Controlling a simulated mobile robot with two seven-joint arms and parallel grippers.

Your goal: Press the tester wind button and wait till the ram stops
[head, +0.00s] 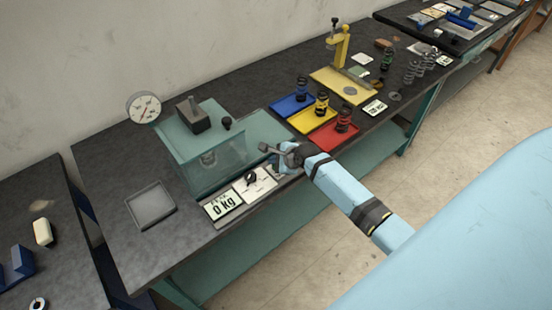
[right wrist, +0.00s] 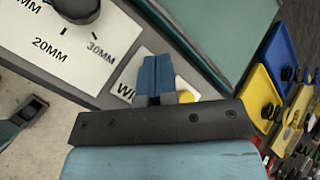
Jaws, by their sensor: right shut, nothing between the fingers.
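The tester (head: 205,165) is a teal box with clear walls on the bench. Its display (head: 223,206) reads 0 Kg. A white plate with a dark knob (head: 251,177) is beside the display; it also shows in the right wrist view (right wrist: 75,8) with 20MM and 30MM marks. My right gripper (head: 281,167) is shut and empty, low over the panel's right end. In the right wrist view its blue fingertips (right wrist: 155,62) cover part of a white label starting "WI" (right wrist: 122,92) and a yellow button (right wrist: 184,87). I cannot tell whether they touch the button. My left gripper is not in view.
A round gauge (head: 144,107) stands behind the tester. A grey tray (head: 150,206) lies at its left. Blue (head: 288,107), yellow (head: 299,122) and red (head: 325,138) trays with springs are at the right. A yellow press (head: 341,45) stands farther back.

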